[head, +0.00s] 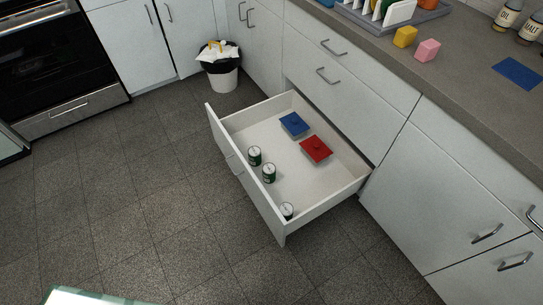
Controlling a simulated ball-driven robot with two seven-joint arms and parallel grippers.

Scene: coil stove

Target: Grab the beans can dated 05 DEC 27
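Three small dark green cans with pale lids stand in the open white drawer (318,201), along its front side. One can (254,156) is farthest back, a second can (269,173) is close to it, and a third can (287,211) is at the near corner. The third can is partly hidden by the drawer front. The labels are too small to read, so I cannot tell which can bears 05 DEC 27. Neither of my grippers is in view.
The drawer also holds a blue lidded box (294,124) and a red one (316,149). A bin (222,78) stands in the corner. The counter (455,70) holds a dish rack (425,14), yellow and pink blocks, bottles and a blue cloth (518,73). The floor before the drawer is clear.

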